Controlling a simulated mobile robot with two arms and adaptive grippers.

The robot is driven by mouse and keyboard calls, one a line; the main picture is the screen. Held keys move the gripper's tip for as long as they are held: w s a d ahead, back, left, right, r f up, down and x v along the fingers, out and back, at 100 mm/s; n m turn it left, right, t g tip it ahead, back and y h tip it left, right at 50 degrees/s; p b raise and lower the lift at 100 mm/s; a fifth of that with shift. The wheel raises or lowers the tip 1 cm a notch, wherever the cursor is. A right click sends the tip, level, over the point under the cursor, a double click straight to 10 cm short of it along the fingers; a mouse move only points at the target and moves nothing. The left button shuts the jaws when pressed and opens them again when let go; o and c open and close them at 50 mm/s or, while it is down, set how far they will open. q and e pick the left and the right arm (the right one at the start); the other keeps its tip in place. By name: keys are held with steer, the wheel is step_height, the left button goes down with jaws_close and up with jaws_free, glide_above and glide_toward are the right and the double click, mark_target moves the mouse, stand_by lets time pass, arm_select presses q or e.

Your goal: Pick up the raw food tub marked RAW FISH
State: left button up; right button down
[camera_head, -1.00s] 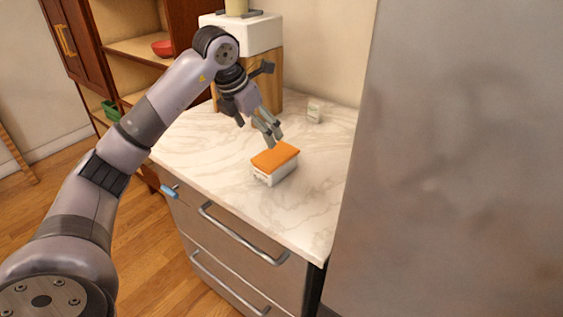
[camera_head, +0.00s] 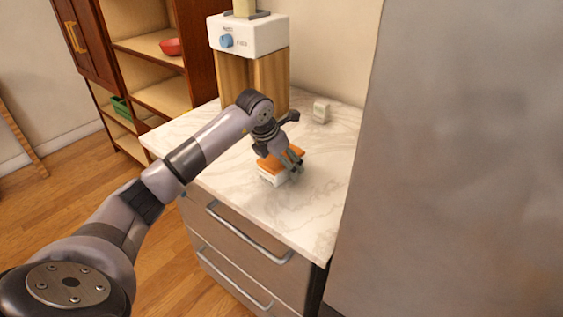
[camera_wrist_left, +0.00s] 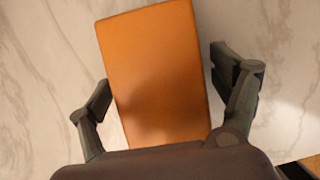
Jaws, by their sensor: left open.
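A small white tub with an orange lid (camera_head: 268,167) stands on the marble counter. In the left wrist view the orange lid (camera_wrist_left: 155,70) fills the middle. The print on its white side is too small to read. My left gripper (camera_head: 293,170) is at the tub, pointing down and partly hiding it. In the left wrist view my left gripper (camera_wrist_left: 165,95) is open, one finger on each side of the lid. A gap shows beside the right finger; whether the left finger touches the lid I cannot tell. My right gripper is not in view.
The marble counter (camera_head: 215,135) has free room around the tub. A white machine (camera_head: 250,36) on a wooden block stands behind, and a small white item (camera_head: 321,110) sits near the wall. A large grey panel (camera_head: 455,160) rises at the right.

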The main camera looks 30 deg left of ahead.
arm_select(q)
steer(key=shift+f, duration=0.1)
stand_by(0.3)
steer(key=shift+f, duration=0.15)
stand_by(0.4)
steer(key=c, duration=1.7)
